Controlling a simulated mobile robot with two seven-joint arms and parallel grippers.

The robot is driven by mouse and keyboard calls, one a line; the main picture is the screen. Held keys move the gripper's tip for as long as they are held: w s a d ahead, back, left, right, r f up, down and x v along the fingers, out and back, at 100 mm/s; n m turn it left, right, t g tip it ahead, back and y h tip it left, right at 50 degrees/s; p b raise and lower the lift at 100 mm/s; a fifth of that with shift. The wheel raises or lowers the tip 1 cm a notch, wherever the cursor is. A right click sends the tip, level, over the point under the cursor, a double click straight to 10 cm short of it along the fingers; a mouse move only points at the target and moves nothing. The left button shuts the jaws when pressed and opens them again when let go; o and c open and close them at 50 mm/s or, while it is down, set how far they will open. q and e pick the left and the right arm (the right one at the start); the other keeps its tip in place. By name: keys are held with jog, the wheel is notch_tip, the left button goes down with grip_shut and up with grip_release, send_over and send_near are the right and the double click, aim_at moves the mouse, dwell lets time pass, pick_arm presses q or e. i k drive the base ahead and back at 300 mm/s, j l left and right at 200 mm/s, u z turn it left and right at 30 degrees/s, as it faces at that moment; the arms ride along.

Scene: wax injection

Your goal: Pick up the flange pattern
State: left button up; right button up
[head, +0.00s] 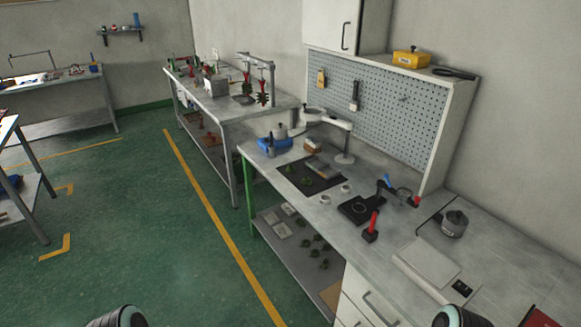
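Several small green wax pieces lie on a dark mat (326,184) on the near workbench (300,160). One green piece (306,181) is near the mat's left part. More green pieces (316,252) sit on the shelf below the bench. They are too small to tell which one is the flange pattern. Neither gripper shows in the head view. Only rounded dark parts of my arms show at the bottom edge, left and right, well away from the green pieces.
On the bench stand a black device with a red-handled clamp (371,228), a lamp (343,145), a blue tray (275,146), a metal pot (454,223) and a flat scale (428,262). A pegboard (380,105) backs it. Green floor left of the bench is clear.

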aim_at(290, 168)
jog(key=i+j, duration=0.2)
jog(key=i, duration=0.2)
jog(key=i+j+z, duration=0.1)
jog(key=i, duration=0.3)
jog(key=i+j, duration=0.35)
